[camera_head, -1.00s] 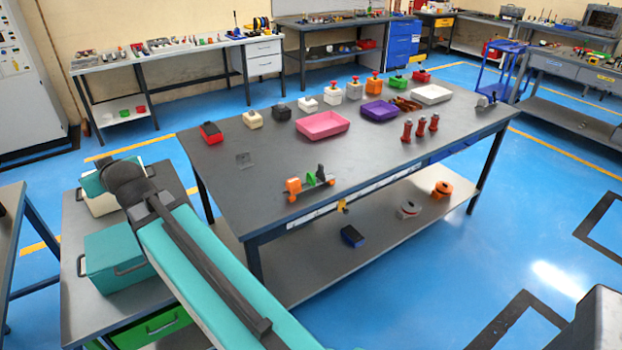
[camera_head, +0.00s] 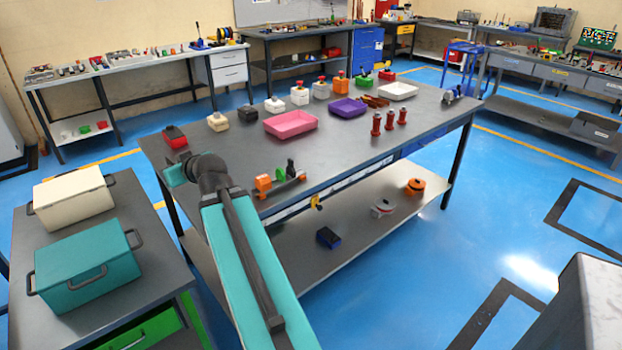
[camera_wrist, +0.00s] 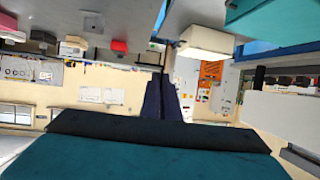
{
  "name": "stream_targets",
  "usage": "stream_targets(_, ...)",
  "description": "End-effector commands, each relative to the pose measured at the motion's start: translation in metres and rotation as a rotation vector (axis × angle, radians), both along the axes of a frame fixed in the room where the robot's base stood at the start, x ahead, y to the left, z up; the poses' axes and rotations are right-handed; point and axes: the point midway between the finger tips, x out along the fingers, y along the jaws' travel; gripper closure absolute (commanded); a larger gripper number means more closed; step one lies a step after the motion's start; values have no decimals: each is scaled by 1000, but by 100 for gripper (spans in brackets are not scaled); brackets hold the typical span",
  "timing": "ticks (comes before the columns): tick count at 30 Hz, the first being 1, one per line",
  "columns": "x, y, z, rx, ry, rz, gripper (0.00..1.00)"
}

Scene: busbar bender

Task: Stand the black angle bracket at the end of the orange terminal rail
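The terminal rail (camera_head: 285,188) lies near the front edge of the main table. It carries an orange block (camera_head: 263,184) at its left end, a green piece (camera_head: 281,174) and an upright black piece (camera_head: 291,168). A small dark angled piece, likely the angle bracket, showed left of the rail earlier. My arm now covers that spot, so I cannot see it.
A pink tray (camera_head: 291,124), a purple tray (camera_head: 348,107) and red cylinders (camera_head: 389,121) stand further back on the table (camera_head: 235,155). A side bench at left holds a cream box (camera_head: 73,195) and a teal box (camera_head: 85,268). Bare tabletop surrounds the rail's back side.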

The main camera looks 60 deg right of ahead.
Motion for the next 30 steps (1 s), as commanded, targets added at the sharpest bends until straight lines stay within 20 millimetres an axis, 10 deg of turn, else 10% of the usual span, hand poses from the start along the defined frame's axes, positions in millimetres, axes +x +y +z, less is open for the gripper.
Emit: stream_targets(30, -175, -187, -67, 2, -2, -86, 100)
